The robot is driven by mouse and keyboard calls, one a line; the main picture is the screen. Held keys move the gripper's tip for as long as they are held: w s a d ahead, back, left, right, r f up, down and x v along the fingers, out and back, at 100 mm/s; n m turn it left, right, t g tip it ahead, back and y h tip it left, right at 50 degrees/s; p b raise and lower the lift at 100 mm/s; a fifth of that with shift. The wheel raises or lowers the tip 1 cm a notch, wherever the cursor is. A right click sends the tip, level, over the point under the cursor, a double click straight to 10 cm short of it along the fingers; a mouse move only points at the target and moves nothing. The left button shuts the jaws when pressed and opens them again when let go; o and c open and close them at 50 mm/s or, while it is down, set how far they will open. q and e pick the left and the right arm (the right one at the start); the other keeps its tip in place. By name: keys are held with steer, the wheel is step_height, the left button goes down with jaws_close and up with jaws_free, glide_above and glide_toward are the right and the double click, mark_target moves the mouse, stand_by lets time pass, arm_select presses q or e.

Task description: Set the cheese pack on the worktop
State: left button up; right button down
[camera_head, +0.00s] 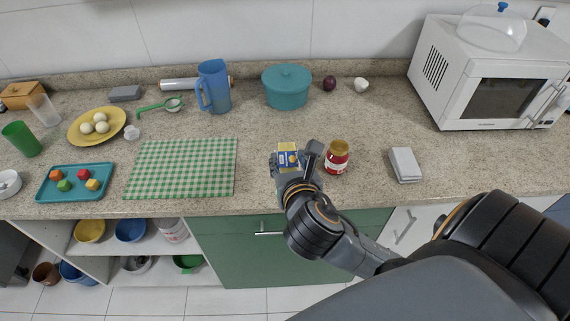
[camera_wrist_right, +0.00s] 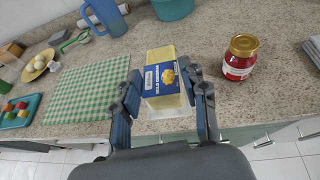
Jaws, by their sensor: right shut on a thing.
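The cheese pack (camera_head: 287,152) is a yellow and blue box, in the middle of the head view near the front of the granite worktop (camera_head: 260,190). My right gripper (camera_head: 296,163) is shut on it. In the right wrist view the cheese pack (camera_wrist_right: 160,80) sits between the two fingers of the right gripper (camera_wrist_right: 166,97). I cannot tell whether its underside touches the worktop. My left gripper is in neither view.
A red jar (camera_head: 336,158) with a gold lid stands close to the right of the gripper. A green checked cloth (camera_head: 182,168) lies to the left. A teal pot (camera_head: 287,88) and a blue jug (camera_head: 214,86) stand behind. A grey folded cloth (camera_head: 405,165) lies farther right.

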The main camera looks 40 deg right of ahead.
mark_target(287, 148)
steer(key=x, duration=0.6)
steer(key=shift+w+d+f+p, duration=0.1)
steer(key=shift+d+f+p, duration=0.1)
steer(key=shift+d+p, duration=0.15)
steer(key=w+f, duration=0.1)
steer(key=w+d+f, duration=0.1)
steer(key=f, duration=0.1)
steer(key=w+d+f, duration=0.1)
steer(key=f, duration=0.1)
steer(key=shift+w+f, duration=0.15)
steer(key=shift+w, duration=0.1)
steer(key=shift+w+d+f+b, duration=0.1)
steer(key=shift+f+b, duration=0.1)
steer(key=shift+f, duration=0.65)
steer(key=shift+w+d+f+b, duration=0.1)
steer(key=shift+f+b, duration=0.1)
steer(key=shift+f, duration=0.7)
steer(key=shift+f, duration=0.15)
steer(key=c, duration=0.7)
jaws_free()
steer(key=shift+a, duration=0.1)
steer(key=v, duration=1.2)
steer(key=shift+s, duration=0.1)
